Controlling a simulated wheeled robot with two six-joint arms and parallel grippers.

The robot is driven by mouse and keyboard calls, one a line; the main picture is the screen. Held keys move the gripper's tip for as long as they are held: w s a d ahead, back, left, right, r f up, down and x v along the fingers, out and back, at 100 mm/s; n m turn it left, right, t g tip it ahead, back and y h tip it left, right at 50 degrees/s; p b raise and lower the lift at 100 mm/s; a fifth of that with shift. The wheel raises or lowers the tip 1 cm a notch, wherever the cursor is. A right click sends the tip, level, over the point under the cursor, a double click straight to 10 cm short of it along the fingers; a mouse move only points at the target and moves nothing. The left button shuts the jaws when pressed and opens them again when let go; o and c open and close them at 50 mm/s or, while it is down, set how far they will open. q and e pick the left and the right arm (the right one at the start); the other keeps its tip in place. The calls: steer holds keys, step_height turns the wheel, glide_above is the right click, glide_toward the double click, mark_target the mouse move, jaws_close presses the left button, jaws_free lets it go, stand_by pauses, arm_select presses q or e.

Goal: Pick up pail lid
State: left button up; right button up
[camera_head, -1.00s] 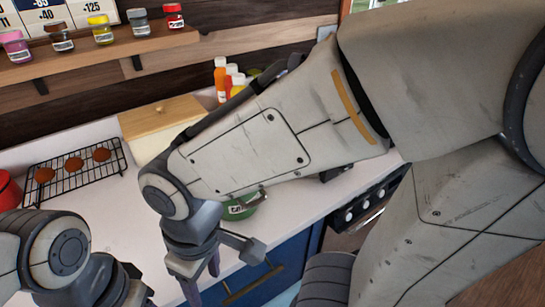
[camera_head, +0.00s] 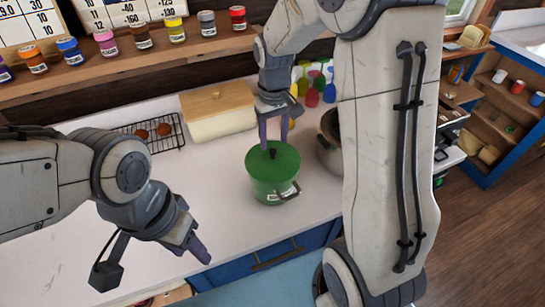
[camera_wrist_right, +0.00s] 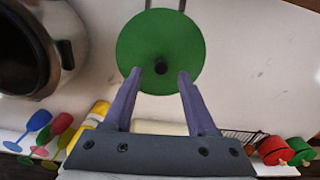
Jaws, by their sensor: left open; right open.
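The green pail lid (camera_head: 272,160) sits on top of the green pail (camera_head: 275,193), which stands on the white counter. It has a small dark knob at its middle. In the right wrist view the lid (camera_wrist_right: 161,40) is a green disc with the dark knob just beyond and between my fingertips. My right gripper (camera_head: 274,143) is above the lid, fingers pointing down; it also shows open and empty in the right wrist view (camera_wrist_right: 158,76). My left gripper (camera_head: 192,250) is off to the left over the counter's front edge, away from the pail.
A steel pot (camera_head: 328,142) stands close to the right of the pail. Colored goblets (camera_head: 314,88) stand behind it. A wooden-lidded bin (camera_head: 218,112) and a cooling rack (camera_head: 160,133) are at the back left. Counter left of the pail is clear.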

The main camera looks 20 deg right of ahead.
mark_target(273, 150)
step_height(273, 150, down, 4)
steer(key=shift+a+f+p, duration=0.1)
steer(key=shift+f+p, duration=0.05)
steer(key=shift+p, duration=0.9)
steer(key=shift+w+f, duration=0.1)
steer(key=shift+f, duration=0.45)
jaws_close()
